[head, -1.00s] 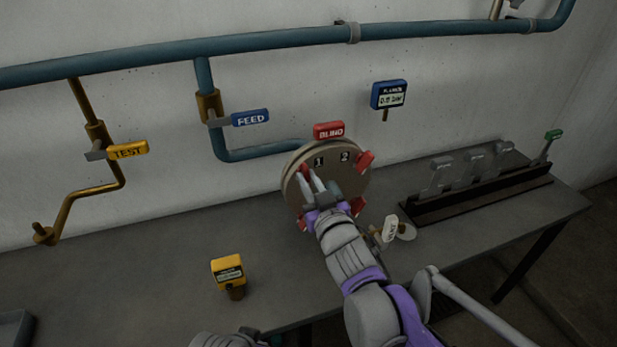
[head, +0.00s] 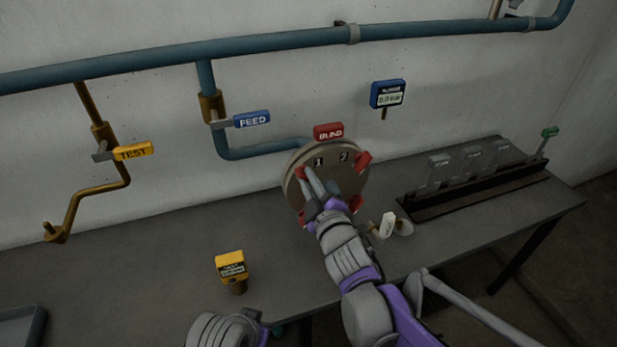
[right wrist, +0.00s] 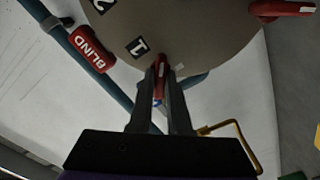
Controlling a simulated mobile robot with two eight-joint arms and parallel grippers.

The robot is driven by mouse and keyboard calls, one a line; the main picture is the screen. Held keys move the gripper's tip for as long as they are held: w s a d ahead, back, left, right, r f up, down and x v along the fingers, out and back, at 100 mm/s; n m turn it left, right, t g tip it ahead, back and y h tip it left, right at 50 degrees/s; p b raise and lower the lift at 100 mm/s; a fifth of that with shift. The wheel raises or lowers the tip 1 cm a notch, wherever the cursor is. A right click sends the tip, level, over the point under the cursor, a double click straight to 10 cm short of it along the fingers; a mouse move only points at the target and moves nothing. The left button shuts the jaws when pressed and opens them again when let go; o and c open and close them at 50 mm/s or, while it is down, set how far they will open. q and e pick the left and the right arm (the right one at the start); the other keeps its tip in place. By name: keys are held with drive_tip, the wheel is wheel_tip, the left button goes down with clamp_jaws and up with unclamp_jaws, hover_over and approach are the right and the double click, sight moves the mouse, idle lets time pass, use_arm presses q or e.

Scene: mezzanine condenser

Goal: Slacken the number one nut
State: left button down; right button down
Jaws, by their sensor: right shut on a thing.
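A round tan blind flange (head: 351,183) stands upright over the bench, with a red BLIND tag (head: 328,132) at its top. Number plates 1 (head: 319,162) and 2 (head: 343,157) are on its face. My right gripper (right wrist: 160,72) is shut on the red number one nut (right wrist: 161,63), beside plate 1. In the head view the fingers hide part of that nut (head: 301,173). Another red nut (head: 364,160) sits beside plate 2, and one (head: 355,203) at lower right. My left forearm shows at the bottom edge; its fingers do not.
A blue gauge (head: 388,93) hangs on the wall. FEED (head: 252,119) and TEST (head: 134,151) valve handles are at left. A yellow-topped device (head: 231,266) and a white tag (head: 388,225) stand on the bench. A lever rack (head: 475,185) is at right. The bench's left middle is clear.

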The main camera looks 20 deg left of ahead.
drive_tip(key=shift+n, duration=0.5)
drive_tip(key=c, duration=0.9)
unclamp_jaws()
drive_tip(key=shift+o, duration=0.2)
drive_tip(key=shift+s+d, duration=0.1)
drive_tip(key=shift+s, duration=0.05)
drive_tip(key=v, duration=1)
drive_tip(key=shift+s+d+b, duration=0.2)
drive_tip(key=shift+s+b, duration=0.05)
drive_tip(key=shift+b, duration=0.05)
